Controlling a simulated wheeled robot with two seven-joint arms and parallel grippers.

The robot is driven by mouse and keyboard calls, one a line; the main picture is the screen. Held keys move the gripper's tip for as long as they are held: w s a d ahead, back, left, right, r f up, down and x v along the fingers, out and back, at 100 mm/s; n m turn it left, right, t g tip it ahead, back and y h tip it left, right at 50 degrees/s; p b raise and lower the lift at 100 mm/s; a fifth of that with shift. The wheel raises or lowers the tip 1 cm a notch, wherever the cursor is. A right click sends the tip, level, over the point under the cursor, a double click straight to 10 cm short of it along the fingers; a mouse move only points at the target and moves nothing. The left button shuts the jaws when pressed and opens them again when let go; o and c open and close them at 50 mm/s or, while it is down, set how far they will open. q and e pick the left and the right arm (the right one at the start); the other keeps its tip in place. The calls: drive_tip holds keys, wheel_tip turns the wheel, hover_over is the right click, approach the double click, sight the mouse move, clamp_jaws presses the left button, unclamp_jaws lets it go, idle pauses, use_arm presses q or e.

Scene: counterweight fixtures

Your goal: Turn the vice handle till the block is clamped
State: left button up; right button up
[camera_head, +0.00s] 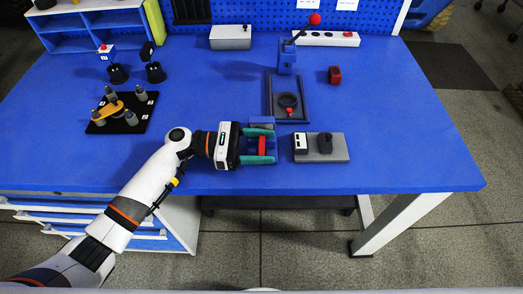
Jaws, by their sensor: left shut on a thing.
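My left gripper (268,146) reaches in from the left over the front of the blue table. Its teal fingers are shut on a red bar (262,146), which looks like the vice handle. A blue-grey body (262,122), which looks like part of the vice, shows just behind the fingers. The gripper covers much of the vice, so I cannot make out its jaws or a block between them. My right gripper is not in view.
A grey plate (338,154) with two dark-and-white parts lies right of the gripper. Behind it are a dark tray (272,103) with a ring, a red-knobbed lever (287,60) and a red piece (335,75). A black board (122,112) with pegs is left. The right front tabletop is clear.

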use_arm(q)
drive_tip(key=shift+m+g+b, duration=0.6)
drive_tip(key=shift+m+g, duration=0.3)
drive_tip(key=shift+g, duration=0.5)
drive_tip(key=shift+o, duration=0.2)
drive_tip(key=o, duration=0.9)
drive_tip(key=shift+o, duration=0.2)
drive_tip(key=a, duration=0.4)
drive_tip(key=w+a+b, duration=0.1)
drive_tip(key=a, duration=0.3)
drive_tip(key=w+a, duration=0.1)
drive_tip(key=a, duration=0.2)
drive_tip(key=shift+w+a, duration=0.2)
drive_tip(key=shift+a, duration=0.2)
